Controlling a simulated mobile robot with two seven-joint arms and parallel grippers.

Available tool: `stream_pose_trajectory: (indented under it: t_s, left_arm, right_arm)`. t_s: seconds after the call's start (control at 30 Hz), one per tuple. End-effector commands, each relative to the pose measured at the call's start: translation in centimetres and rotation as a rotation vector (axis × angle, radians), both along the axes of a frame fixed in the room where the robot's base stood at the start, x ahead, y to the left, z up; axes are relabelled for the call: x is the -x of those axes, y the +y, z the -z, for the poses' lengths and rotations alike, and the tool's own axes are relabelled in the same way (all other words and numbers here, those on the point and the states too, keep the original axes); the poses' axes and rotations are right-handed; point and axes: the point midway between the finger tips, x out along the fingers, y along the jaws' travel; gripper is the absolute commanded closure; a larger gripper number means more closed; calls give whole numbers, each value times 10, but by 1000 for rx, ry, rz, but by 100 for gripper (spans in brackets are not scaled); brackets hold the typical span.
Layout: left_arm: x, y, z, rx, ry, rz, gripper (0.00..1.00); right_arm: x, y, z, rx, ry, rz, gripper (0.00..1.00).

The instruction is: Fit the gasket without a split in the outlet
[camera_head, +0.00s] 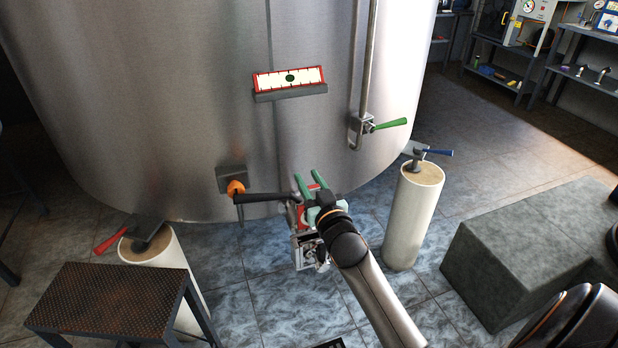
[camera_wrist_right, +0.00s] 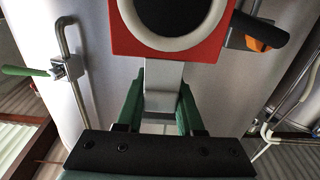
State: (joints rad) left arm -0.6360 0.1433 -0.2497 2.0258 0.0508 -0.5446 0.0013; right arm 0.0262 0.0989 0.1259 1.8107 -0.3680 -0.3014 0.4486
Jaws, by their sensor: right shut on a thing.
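My right gripper (camera_head: 309,180) has green fingers and is in front of the tank's lower wall. In the wrist view it is shut on the pale grey tab (camera_wrist_right: 163,92) of a red square plate (camera_wrist_right: 124,46). A white ring (camera_wrist_right: 170,43) around a dark centre shows on the plate. Its visible lower part looks whole; its top is cut off. The tank fitting with an orange part (camera_head: 236,188) and a black lever (camera_head: 268,197) is left of the gripper; I cannot tell if this is the outlet. My left gripper is not in view.
The steel tank (camera_head: 170,100) fills the back. A green-handled valve (camera_head: 388,125) is to the right. Pale pedestals carry a red handle (camera_head: 110,241) at left and a blue handle (camera_head: 437,153) at right. A perforated stand (camera_head: 105,300) is front left, a grey block (camera_head: 520,245) right.

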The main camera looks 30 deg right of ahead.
Motion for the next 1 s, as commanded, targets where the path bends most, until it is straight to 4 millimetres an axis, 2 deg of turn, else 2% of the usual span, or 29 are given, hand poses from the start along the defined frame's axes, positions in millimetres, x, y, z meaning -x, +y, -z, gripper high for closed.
stream_pose_trajectory:
  t_s: [0.03,0.2,1.0]
  left_arm:
    - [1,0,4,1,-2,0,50]
    - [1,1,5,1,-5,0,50]
    - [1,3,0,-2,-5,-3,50]
  right_arm:
    - [0,0,8,-1,1,0,100]
    - [0,0,14,0,1,0,100]
    - [0,0,13,-1,0,0,100]
